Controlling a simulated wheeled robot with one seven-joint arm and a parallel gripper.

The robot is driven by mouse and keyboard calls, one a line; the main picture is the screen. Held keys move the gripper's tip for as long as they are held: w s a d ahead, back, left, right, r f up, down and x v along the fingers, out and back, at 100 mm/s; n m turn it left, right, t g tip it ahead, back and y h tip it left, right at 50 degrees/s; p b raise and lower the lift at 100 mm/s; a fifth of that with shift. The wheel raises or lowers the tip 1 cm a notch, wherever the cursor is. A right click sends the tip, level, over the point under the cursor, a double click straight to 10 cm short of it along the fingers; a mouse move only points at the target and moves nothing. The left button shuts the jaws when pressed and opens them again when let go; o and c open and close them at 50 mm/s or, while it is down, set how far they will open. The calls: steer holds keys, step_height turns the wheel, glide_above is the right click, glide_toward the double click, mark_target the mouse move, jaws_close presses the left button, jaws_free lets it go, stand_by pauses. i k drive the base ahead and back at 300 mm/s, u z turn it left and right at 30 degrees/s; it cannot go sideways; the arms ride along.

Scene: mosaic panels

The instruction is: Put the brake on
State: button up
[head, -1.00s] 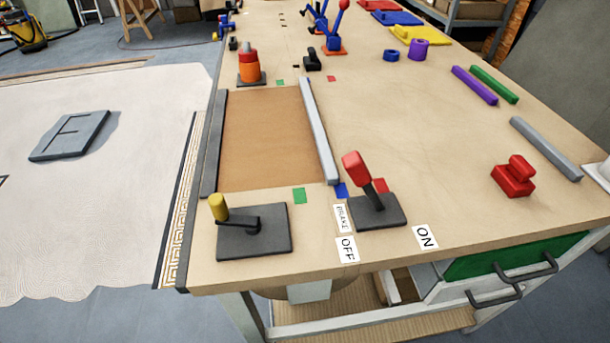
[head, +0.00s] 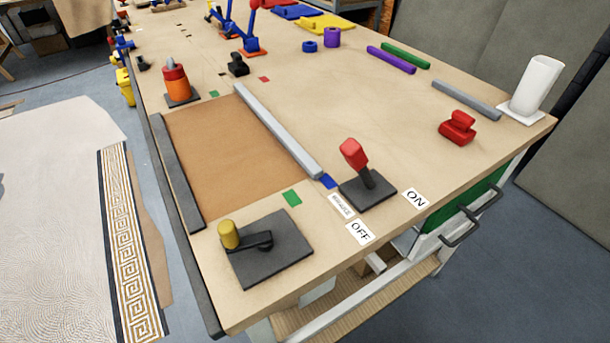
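The brake lever has a red handle (head: 353,153) on a short dark stem. It stands on a dark square base plate (head: 380,197) near the front edge of the workbench. The lever leans to the left, away from the ON label (head: 415,199), which lies right of the base. The OFF label (head: 360,232) lies in front of the base, and the BRAKE label (head: 341,206) lies at its left. My gripper is not in view.
A yellow-knobbed crank (head: 229,235) on a dark plate stands left of the lever. A grey rail (head: 280,132) runs behind it. A red block (head: 457,127) and a white cup (head: 537,84) stand to the right. The bench (head: 340,100) is clear behind the lever.

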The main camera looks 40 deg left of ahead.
mark_target(353, 154)
steer(key=u, duration=1.35)
steer(key=k, duration=0.45)
steer(key=z, duration=1.3)
steer(key=i, duration=0.4)
steer(key=u, duration=1.45)
